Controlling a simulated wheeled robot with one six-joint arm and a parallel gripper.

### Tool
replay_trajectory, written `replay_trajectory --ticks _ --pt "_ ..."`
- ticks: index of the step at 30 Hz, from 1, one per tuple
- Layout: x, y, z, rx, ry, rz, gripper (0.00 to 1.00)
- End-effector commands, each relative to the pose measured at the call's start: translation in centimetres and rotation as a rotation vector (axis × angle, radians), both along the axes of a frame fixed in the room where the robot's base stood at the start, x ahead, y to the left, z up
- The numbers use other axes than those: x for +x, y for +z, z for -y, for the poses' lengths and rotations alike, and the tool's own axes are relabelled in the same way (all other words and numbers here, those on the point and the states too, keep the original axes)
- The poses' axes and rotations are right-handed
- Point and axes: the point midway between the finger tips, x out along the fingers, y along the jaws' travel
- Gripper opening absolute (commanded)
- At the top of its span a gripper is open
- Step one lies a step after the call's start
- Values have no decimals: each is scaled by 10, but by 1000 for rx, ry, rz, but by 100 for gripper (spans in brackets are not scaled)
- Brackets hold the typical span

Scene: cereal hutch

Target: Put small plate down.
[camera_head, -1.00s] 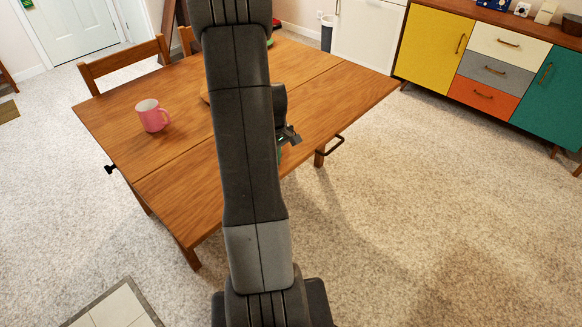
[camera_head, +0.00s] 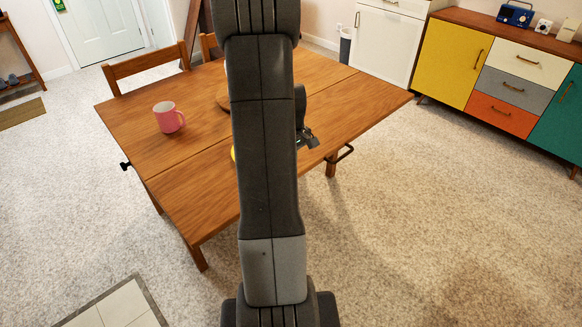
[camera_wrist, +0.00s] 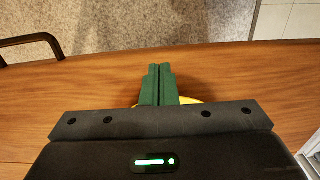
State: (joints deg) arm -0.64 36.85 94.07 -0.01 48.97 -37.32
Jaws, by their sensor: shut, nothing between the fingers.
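A yellow round edge, likely the small plate, shows in the wrist view (camera_wrist: 190,100) just behind my fingers. It appears to lie on the wooden table (camera_head: 185,200); most of it is hidden by my gripper's body. In the head view only a thin yellow sliver (camera_head: 233,153) shows at the left side of my arm. My gripper (camera_wrist: 158,70) has its green fingers shut together with nothing between them, over the table near its edge. In the head view my arm hides most of the gripper.
A pink mug (camera_head: 168,117) stands on the table to the left. A round wooden item (camera_head: 222,96) is partly hidden behind my arm. A chair (camera_head: 147,68) stands at the far side. A colourful sideboard (camera_head: 500,75) is at the right. The table's right part looks clear.

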Motion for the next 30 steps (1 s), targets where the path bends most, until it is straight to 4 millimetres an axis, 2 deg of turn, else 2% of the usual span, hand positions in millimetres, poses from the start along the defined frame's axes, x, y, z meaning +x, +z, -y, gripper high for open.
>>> replay_trajectory --ticks 1,6,12,30 --pt "1 11 0 0 1 4 0" --pt "1 43 0 0 1 3 0" --pt "0 66 0 0 1 -1 0" --pt "0 71 0 0 1 -3 0"
